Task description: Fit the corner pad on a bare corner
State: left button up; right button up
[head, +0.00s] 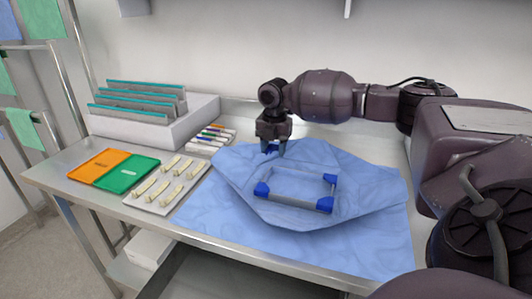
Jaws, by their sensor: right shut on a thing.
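A rectangular frame or tray (290,200) lies on the blue cloth, with grey edges and a blue interior. Blue corner pads show on its front left corner (261,189), front right corner (325,205) and back right corner (330,179). The back left corner looks bare. My right gripper (271,147) points down, shut on a small blue corner pad (268,151). It is behind and above the bare corner, apart from the frame. The gripper's fingers partly hide the pad. My left gripper is not in view.
The blue cloth (240,230) is rumpled around the frame. On the left are a tray of pale pieces (150,195), orange (98,165) and green (127,174) panels, coloured markers or tools (213,137) and a white rack (150,128). A wall stands behind the bench.

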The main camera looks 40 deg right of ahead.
aim_at(273, 177)
jog(key=shift+f, duration=0.3)
jog(key=shift+f+b, duration=0.4)
jog(key=shift+f, duration=0.4)
jog(key=shift+f+b, duration=0.45)
jog(key=shift+f, duration=0.4)
jog(key=shift+f+b, duration=0.35)
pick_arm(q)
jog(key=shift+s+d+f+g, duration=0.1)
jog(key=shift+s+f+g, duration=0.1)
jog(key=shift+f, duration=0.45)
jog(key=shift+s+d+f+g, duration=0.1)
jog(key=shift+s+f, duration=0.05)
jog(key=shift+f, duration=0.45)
pick_arm(e)
jog(key=shift+f, duration=1.05)
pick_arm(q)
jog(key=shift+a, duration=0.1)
